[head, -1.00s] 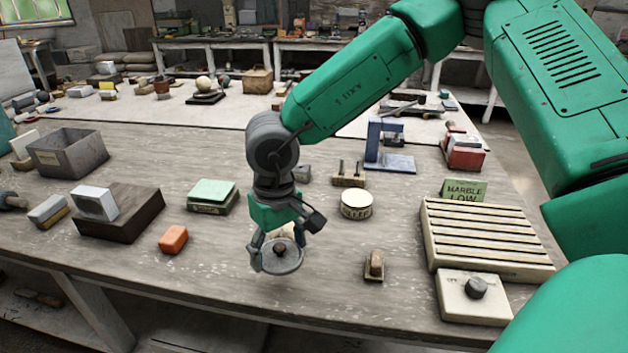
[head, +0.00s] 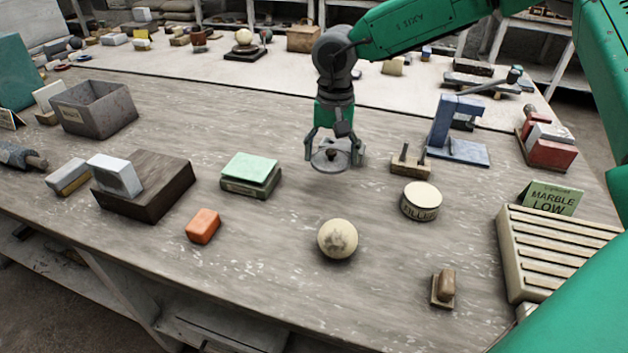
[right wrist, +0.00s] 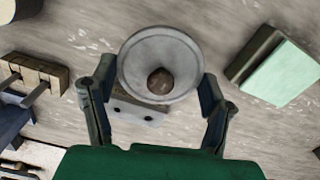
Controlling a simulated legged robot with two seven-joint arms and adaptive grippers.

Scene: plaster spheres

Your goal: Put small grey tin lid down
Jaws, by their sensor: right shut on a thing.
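The small grey tin lid (head: 331,156) is a round shallow disc with a dark knob in its middle. My right gripper (head: 335,150) is shut on it and holds it above the table, behind the cream plaster sphere (head: 337,240). In the right wrist view the lid (right wrist: 150,50) sits between the two fingers of my right gripper (right wrist: 158,88), its knob facing the camera. A small grey block with dark dots (right wrist: 138,112) shows partly below the lid there. My left gripper is not in view.
On the wooden table (head: 270,290), a green-topped box (head: 250,170) stands left of the lid. A wooden block with two upright pegs (head: 410,162) and a round labelled tin (head: 421,203) stand to the right. An orange block (head: 203,226) lies front left. Bare table surrounds the sphere.

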